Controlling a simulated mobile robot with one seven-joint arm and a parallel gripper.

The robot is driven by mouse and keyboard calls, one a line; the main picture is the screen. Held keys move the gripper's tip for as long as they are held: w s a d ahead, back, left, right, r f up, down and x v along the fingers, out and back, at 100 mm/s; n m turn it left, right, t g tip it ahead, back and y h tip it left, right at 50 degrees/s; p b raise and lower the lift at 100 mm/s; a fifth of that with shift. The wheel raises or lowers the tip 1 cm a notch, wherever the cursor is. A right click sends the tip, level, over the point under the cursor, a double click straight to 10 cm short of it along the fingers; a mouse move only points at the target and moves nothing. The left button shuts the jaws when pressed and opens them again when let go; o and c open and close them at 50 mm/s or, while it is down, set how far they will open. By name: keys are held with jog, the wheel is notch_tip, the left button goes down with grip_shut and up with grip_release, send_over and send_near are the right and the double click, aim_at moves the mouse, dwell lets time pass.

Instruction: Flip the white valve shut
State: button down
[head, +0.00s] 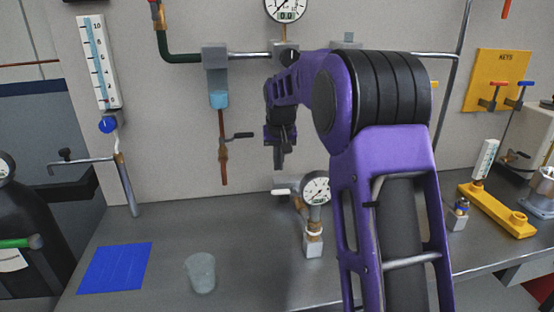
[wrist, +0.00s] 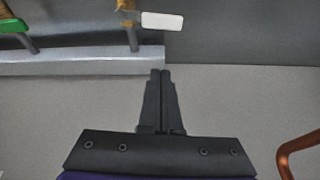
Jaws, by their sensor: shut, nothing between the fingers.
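The white valve handle (head: 281,192) sticks out to the left from a brass fitting beside a round gauge (head: 316,187) on the bench. In the wrist view the white handle (wrist: 162,21) is a short flat lever near the top edge, beside a brass-coloured pipe fitting (wrist: 127,10). My gripper (head: 279,164) points down above the white handle in the head view, apart from it.
A copper pipe with a black lever (head: 243,135) hangs left of my gripper. A clear cup (head: 201,272) and a blue mat (head: 115,268) lie on the bench at front left. A yellow rack (head: 497,210) stands at right. A green handle (wrist: 12,25) shows in the wrist view.

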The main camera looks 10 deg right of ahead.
aim_at(279, 190)
jog(key=x, duration=0.6)
jog(key=shift+f+b, duration=0.1)
jog(key=shift+b, duration=0.25)
jog(key=shift+s+a+r, duration=0.1)
jog(key=shift+s+r, duration=0.05)
jog(key=shift+s, duration=0.85)
jog(key=shift+s+a+r, duration=0.1)
jog(key=shift+s+r, duration=0.1)
jog(key=shift+s, duration=0.85)
jog(key=shift+s+a, duration=0.1)
jog(key=shift+s, duration=0.55)
jog(key=shift+s+f, duration=0.2)
